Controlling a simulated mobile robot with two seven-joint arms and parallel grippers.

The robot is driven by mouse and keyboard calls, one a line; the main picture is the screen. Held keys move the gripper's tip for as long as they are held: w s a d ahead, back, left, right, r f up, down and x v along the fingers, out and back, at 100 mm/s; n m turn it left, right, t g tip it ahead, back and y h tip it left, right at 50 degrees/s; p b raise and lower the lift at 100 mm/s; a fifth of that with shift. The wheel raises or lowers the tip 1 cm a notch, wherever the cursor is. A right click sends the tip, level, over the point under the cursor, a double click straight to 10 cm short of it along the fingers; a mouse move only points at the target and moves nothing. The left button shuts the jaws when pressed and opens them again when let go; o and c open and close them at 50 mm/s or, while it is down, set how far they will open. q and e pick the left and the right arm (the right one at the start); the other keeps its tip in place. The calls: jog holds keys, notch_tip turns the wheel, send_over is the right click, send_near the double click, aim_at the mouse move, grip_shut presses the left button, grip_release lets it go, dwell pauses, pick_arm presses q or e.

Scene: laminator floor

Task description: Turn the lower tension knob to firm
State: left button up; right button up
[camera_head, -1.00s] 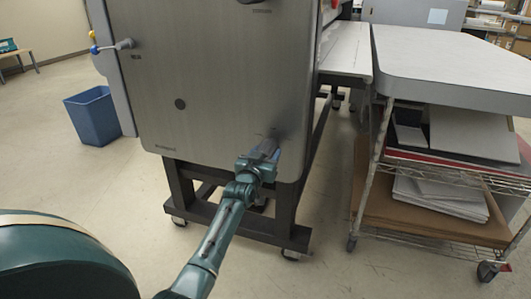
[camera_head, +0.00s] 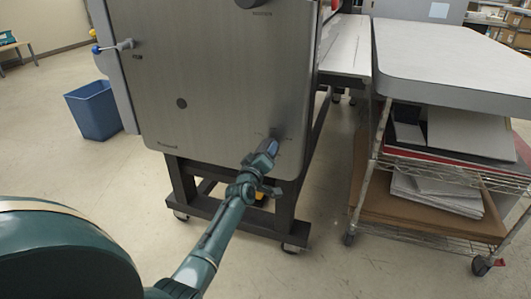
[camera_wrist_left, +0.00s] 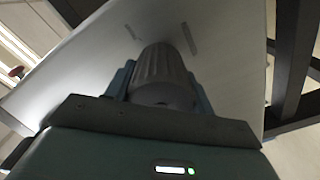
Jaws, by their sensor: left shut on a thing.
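The lower tension knob (camera_wrist_left: 160,72) is a grey ribbed knob on the metal side panel (camera_head: 220,85) of the laminator. In the left wrist view it sits between the two fingers of my left gripper (camera_wrist_left: 160,88), which is shut on it. In the head view my left gripper (camera_head: 270,146) reaches the lower right of the panel and mostly hides the knob. Short dark marks (camera_wrist_left: 188,38) show on the panel beside the knob; I cannot read them. My right gripper is not in view.
Another dark knob (camera_head: 247,3) is at the panel's top edge. A blue bin (camera_head: 95,110) stands left. A wire cart (camera_head: 445,225) with boards stands right. Dark legs (camera_head: 240,212) support the machine.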

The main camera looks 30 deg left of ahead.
pick_arm(q)
jog(key=shift+f+n, duration=0.1)
jog(key=shift+n, duration=0.5)
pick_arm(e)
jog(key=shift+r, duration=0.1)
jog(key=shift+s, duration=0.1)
pick_arm(q)
jog(key=o, duration=1)
jog(key=shift+c, duration=0.2)
jog(key=shift+s, duration=0.15)
jog(key=shift+s+d+p, duration=0.15)
jog(key=shift+s+p, duration=0.15)
jog(key=p+v, duration=0.3)
jog(key=v, duration=0.9)
jog(key=shift+s, duration=0.2)
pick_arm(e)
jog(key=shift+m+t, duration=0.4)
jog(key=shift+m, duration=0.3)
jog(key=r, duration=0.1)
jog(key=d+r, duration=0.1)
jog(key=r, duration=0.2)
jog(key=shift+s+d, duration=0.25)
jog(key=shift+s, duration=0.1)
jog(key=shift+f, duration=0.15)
